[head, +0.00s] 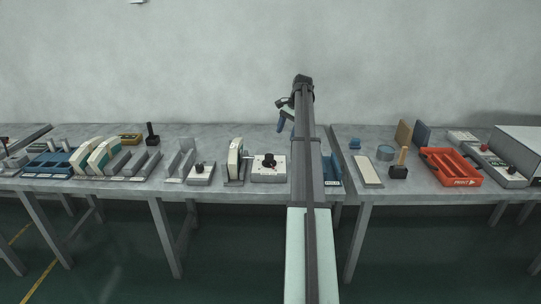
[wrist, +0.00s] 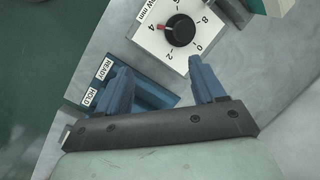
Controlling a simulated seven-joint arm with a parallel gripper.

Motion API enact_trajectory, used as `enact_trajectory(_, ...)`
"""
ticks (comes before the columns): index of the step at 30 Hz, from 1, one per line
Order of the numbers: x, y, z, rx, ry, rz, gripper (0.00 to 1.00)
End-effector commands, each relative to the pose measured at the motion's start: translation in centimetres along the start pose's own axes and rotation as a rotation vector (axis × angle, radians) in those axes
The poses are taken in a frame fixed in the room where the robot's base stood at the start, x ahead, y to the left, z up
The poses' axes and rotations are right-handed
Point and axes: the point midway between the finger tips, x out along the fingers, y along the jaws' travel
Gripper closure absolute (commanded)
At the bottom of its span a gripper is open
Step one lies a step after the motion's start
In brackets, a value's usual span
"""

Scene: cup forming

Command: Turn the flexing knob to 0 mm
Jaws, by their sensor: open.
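A black round knob (wrist: 181,30) with a red pointer sits on a white dial plate (wrist: 155,45) in the wrist view. The pointer is at the 4 mark; 0, 2 and 8 also show around the dial. The plate's label is cut off and ends in "W mm". In the head view, what looks like the same knob (head: 268,161) is on a white-topped box left of my arm. My gripper (wrist: 160,72) is open and empty, its blue fingers apart from the knob. In the head view, my gripper (head: 286,116) is above the back of the table.
A blue tray (wrist: 150,95) marked READY and HOLD lies beside the dial box. Left of the box in the head view stand a white-and-green upright piece (head: 235,160) and another black-knobbed box (head: 201,175). An orange tray (head: 450,168) is on the right table.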

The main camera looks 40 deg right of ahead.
Motion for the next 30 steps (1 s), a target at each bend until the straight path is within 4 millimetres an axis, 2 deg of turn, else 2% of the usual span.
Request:
enact_trajectory(1, 0.2, 0.5, 0.8, 0.056, 0.005, -0.019, 0.31)
enact_trajectory(6, 0.6, 0.4, 2.0, 0.33, 0.009, -0.097, 0.31)
enact_trajectory(12, 0.6, -0.7, 1.8, 0.69, -0.01, -0.18, 0.31)
enact_trajectory(18, 0.4, -1.5, 1.3, 0.979, -0.033, -0.226, 0.31)
enact_trajectory(24, 0.4, -1.6, 1.2, 1.119, -0.047, -0.231, 0.31)
enact_trajectory(30, 1.5, -1.8, 1.1, 1.14, -0.05, -0.23, 0.31)
